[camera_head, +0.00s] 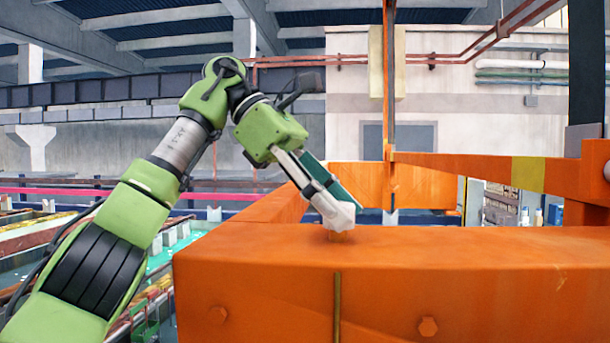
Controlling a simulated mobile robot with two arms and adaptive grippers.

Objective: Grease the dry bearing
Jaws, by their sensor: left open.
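My left gripper (335,212) is at the end of the green arm that comes in from the left. It is tilted down over the top of a large orange beam (480,270). Its pale fingertips are just above, or touching, a small orange-brown stub (341,237) on the beam's top; I cannot tell which. A dark teal flat part (335,182) lies along the fingers; I cannot tell if it belongs to the gripper. The jaws are open. No bearing can be told for sure, and no grease tool is clearly seen. My right gripper is out of view.
An orange post (389,110) and a sloping orange bar (480,165) stand behind. Tanks with greenish liquid (162,257) lie at the left.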

